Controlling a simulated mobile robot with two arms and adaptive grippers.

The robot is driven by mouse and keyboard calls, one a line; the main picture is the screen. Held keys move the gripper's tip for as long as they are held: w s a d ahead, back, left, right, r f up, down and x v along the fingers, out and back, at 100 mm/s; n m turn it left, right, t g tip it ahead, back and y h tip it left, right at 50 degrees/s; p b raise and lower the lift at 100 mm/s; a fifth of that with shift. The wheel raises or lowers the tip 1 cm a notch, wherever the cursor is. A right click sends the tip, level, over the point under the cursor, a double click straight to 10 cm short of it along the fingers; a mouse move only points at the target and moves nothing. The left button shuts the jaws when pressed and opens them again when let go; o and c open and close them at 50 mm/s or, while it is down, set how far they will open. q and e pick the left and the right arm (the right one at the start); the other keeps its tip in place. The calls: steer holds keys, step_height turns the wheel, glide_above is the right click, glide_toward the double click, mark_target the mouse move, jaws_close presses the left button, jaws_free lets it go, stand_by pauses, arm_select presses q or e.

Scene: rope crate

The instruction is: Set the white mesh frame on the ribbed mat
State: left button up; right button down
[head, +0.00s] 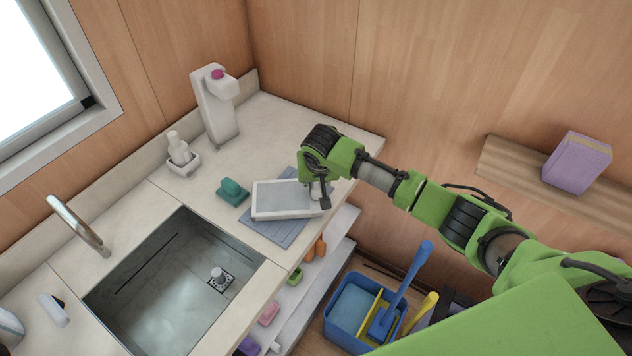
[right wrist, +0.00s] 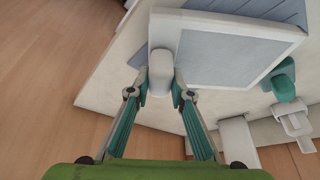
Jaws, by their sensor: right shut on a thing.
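The white mesh frame (head: 286,199), a white rim around a grey mesh panel, is over the blue-grey ribbed mat (head: 272,234) on the counter. Mat shows at the frame's front and back edges. My right gripper (head: 319,194) is at the frame's right end. In the right wrist view, the frame (right wrist: 222,52) has a rounded white tab between the two fingers of my right gripper (right wrist: 160,84), which is shut on it. Part of the mat (right wrist: 262,10) shows beyond the frame there. I cannot tell whether the frame touches the mat. My left gripper is out of view.
A teal brush (head: 232,191) stands left of the mat. A white dispenser (head: 216,103) and a small bottle in a holder (head: 179,150) are farther back. The sink (head: 180,285) opens at front left. A blue bucket (head: 345,318) sits below the counter's right edge.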

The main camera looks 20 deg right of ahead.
steer(key=shift+f, duration=0.4)
stand_by(0.4)
steer(key=c, duration=1.7)
jaws_free()
steer(key=v, duration=1.2)
